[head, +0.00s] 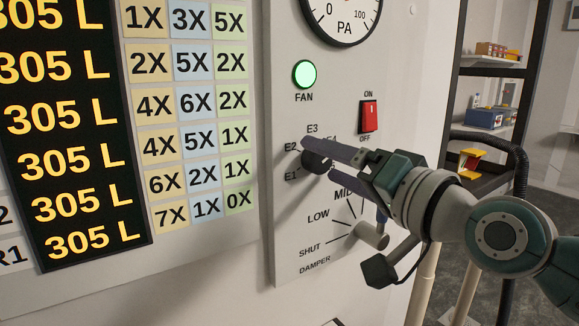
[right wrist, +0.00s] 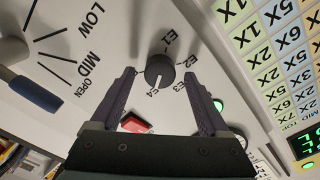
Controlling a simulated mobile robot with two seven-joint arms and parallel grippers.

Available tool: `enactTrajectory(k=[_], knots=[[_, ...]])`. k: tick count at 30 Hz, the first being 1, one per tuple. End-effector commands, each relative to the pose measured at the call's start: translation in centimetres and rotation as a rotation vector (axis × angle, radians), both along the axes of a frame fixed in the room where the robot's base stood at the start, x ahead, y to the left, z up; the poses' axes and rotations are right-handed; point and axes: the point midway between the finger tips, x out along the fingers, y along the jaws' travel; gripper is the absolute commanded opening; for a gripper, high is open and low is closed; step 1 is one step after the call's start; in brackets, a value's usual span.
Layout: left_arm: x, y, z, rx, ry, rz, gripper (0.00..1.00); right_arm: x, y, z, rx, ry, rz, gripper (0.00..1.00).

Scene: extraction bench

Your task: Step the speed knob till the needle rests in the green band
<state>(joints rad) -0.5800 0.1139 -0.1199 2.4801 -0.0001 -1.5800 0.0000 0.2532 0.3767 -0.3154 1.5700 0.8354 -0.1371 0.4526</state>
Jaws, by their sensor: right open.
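The black speed knob (head: 314,160) sits on the pale panel among labels E1 to E4. In the right wrist view the knob (right wrist: 160,71) has a white mark that seems to point toward E4. My right gripper (head: 319,159) is open, its two dark fingers at the knob. In the right wrist view the gripper (right wrist: 160,72) has the knob between its fingertips, with gaps on both sides. The gauge (head: 343,32) is cut off by the top edge of the head view; only its lower part with 0, 100 and PA shows. Its needle and green band are out of view.
A lit green FAN lamp (head: 304,74) and a red ON/OFF switch (head: 369,116) are above the knob. The damper handle (head: 372,235) is below, close under my right arm. A number board (head: 75,130) stands left. Shelves (head: 490,100) stand behind my arm.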

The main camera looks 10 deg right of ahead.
Motion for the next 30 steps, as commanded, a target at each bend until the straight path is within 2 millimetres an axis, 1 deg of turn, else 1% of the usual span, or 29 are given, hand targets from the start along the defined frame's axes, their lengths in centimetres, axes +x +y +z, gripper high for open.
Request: enactTrajectory(k=[5,12,16,21,30], knots=[[0.0,0.0,0.1,0.000,0.000,0.000,0.00,-2.2,-0.7,-0.1,-0.002,0.002,0.000,0.79],[0.0,0.0,-0.3,0.000,0.000,-0.001,0.00,-6.4,-2.3,-0.3,-0.002,0.004,0.000,0.79],[0.0,0.1,-0.6,0.003,0.000,-0.002,0.00,-8.0,-2.9,-0.2,-0.001,0.003,0.000,0.79],[0.0,0.2,-0.7,0.007,0.000,-0.005,0.00,-9.0,-3.3,-0.1,-0.002,0.002,0.001,0.79],[0.0,0.3,-0.7,0.010,0.001,-0.007,0.00,-9.1,-3.3,0.0,-0.001,0.001,0.000,0.79]])
